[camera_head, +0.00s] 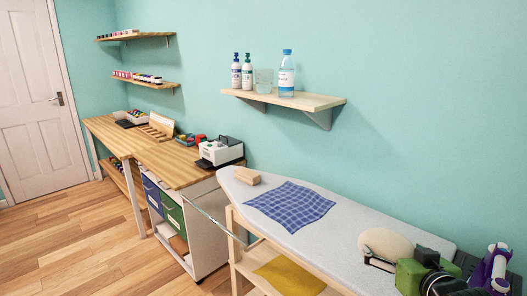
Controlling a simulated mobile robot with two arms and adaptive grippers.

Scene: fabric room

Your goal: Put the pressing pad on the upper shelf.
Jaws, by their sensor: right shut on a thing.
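A cream, rounded pressing pad (385,242) is at the lower right, over the right part of the ironing board. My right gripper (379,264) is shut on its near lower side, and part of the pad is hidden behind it. I cannot tell whether the pad touches the board. The upper of two wooden shelves (137,36) on the far left wall holds a row of small containers. A separate wooden wall shelf (315,101) above the board holds bottles and a clear cup. My left gripper is not in view.
The ironing board (318,248) carries a blue plaid cloth (290,204) and a wooden block (247,176). A purple and white object (495,266) is at the right edge. A wooden worktable (172,164) stands left. The wall shelf's right end is bare.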

